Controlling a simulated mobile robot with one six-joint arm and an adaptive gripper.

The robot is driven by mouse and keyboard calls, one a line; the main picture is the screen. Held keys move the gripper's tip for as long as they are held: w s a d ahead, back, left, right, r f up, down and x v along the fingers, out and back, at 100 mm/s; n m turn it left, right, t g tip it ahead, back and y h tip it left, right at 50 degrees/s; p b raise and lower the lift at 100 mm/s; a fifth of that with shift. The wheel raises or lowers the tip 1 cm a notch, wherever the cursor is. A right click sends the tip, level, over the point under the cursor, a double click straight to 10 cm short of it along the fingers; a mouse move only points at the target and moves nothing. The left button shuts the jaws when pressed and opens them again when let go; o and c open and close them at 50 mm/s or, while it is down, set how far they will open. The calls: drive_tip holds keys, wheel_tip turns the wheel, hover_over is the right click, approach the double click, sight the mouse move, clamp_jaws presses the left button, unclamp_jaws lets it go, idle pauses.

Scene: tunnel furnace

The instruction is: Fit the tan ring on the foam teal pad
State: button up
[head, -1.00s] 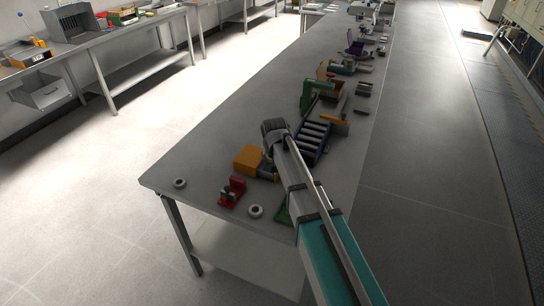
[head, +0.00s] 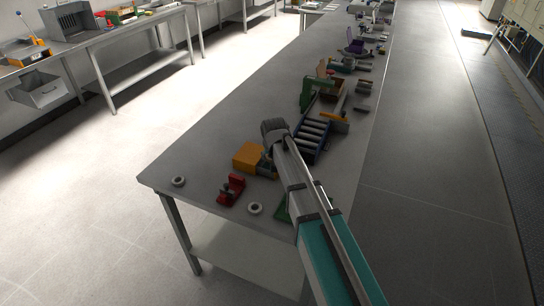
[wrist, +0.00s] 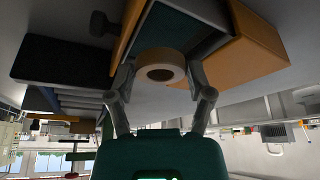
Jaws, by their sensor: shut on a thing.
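In the wrist view, my gripper (wrist: 160,77) is shut on the tan ring (wrist: 160,56), with one finger on each side of it. The ring's dark hole faces the camera. The teal pad (wrist: 172,27) shows just beyond the ring, set in a grey and orange fixture. The ring overlaps the pad's edge in the picture; I cannot tell whether they touch. An orange block (head: 247,157) shows beside the arm's end.
On the grey table (head: 200,165) stand a red fixture (head: 231,189), two pale rings (head: 255,208) (head: 178,181) near the front edge, and a roller rack (head: 311,137) beyond the arm. A dark block (wrist: 62,60) lies left of the fixture in the wrist view. The table's left front is mostly clear.

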drive_tip(key=shift+f+b, duration=0.3)
drive_tip(key=shift+f, duration=0.05)
idle(0.5)
drive_tip(key=o, duration=1.1)
drive_tip(key=shift+c, duration=0.2)
wheel_tip(320, 180, up, 7)
drive_tip(key=p, duration=0.7)
idle(0.3)
idle(0.5)
drive_tip(key=s+d+f+m+g, duration=0.1)
drive_tip(key=s+d+g, duration=0.3)
drive_tip(key=s+d, duration=1.8)
drive_tip(key=s+m, duration=0.1)
drive_tip(key=s, duration=0.1)
drive_tip(key=shift+s+d+f+g+h, duration=0.2)
drive_tip(key=shift+s+d+g+h, duration=0.1)
drive_tip(key=shift+s+d+h, duration=0.1)
